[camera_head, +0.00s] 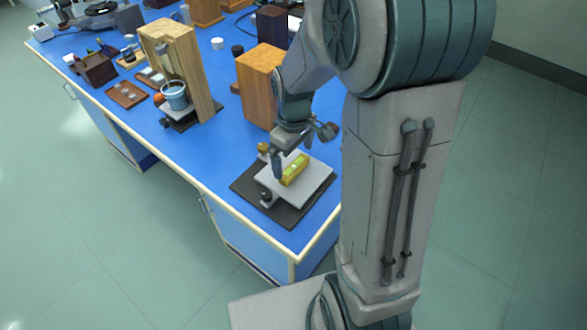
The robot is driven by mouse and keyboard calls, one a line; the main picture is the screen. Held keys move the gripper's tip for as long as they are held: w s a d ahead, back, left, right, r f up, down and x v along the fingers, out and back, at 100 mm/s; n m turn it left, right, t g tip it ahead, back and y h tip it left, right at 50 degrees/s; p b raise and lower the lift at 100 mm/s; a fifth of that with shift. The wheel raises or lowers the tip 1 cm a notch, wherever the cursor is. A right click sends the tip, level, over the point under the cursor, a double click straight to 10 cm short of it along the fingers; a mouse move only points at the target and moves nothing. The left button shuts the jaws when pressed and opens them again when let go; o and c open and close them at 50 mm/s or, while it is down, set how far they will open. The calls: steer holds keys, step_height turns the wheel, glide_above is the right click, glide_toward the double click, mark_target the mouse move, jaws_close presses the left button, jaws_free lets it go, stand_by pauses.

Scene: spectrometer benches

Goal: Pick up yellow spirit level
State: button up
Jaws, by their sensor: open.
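The yellow spirit level (295,169) lies on a light grey plate near the front corner of the blue bench. The plate (316,182) rests on a dark base (254,204). My gripper (280,172) points down at the level's left end, with its fingers close beside the level. I cannot tell whether they touch it. The gripper is open, and one finger is partly hidden behind the wrist and the level.
A wooden block (257,85) stands close behind my gripper. A wooden stand (189,65) with a light blue cup (174,95) is further left. The blue bench top (195,150) is clear left of the plate. The bench's front edge is close by.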

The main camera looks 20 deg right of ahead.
mark_target(294, 167)
steer(key=shift+f, duration=1.85)
steer(key=c, duration=0.8)
steer(key=shift+r, duration=0.15)
